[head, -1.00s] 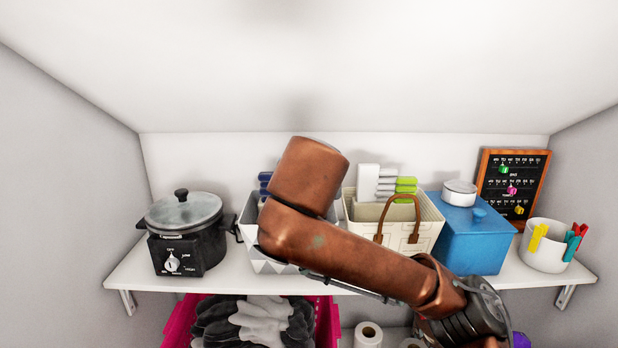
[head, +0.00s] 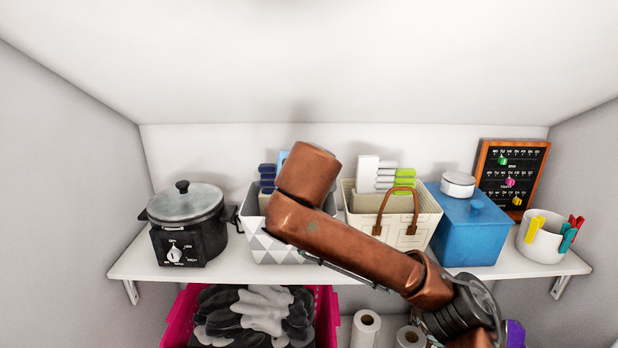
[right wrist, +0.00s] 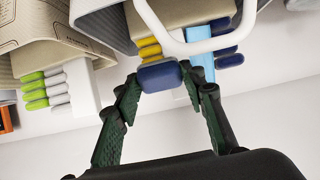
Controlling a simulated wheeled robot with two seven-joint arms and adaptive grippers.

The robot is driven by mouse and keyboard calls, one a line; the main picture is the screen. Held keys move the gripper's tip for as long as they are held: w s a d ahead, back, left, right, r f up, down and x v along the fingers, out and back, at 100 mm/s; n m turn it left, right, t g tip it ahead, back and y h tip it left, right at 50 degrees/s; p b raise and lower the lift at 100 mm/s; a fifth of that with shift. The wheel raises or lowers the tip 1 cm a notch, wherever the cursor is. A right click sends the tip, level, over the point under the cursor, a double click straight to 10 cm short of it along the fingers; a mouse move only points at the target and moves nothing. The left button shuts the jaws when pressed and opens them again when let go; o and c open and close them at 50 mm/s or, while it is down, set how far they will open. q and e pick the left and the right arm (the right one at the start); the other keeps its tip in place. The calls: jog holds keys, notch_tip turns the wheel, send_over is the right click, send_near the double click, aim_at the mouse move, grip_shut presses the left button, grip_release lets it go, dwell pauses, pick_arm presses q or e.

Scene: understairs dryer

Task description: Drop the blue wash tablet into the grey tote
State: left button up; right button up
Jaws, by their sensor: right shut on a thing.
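The grey tote (head: 262,246) with a white triangle pattern stands on the shelf in the head view, partly hidden behind my right arm. Its grey wall (right wrist: 105,18) and white handle (right wrist: 186,46) show at the top of the right wrist view. The blue wash tablet (right wrist: 160,76) is a small dark blue rounded block between the fingertips of my right gripper (right wrist: 159,82). The gripper is shut on it, and the tablet appears close to the handle; I cannot tell whether they touch. In the head view my arm hides the gripper and tablet. My left gripper is not in view.
A slow cooker (head: 186,225) stands left of the tote. A cream basket (head: 428,222) with brown handle, a blue box (head: 470,235) and a white peg pot (head: 540,240) stand right. Dark blue (head: 267,172) and light blue items stick up at the tote. A sloping ceiling is above.

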jog(key=o, duration=1.1)
jog(key=shift+o, duration=0.2)
jog(key=shift+s+r, duration=0.1)
jog(key=v, duration=1.1)
jog(key=shift+s+r, duration=0.2)
jog(key=shift+s, duration=0.15)
jog(key=shift+d+f, duration=0.1)
jog(key=shift+d, duration=0.05)
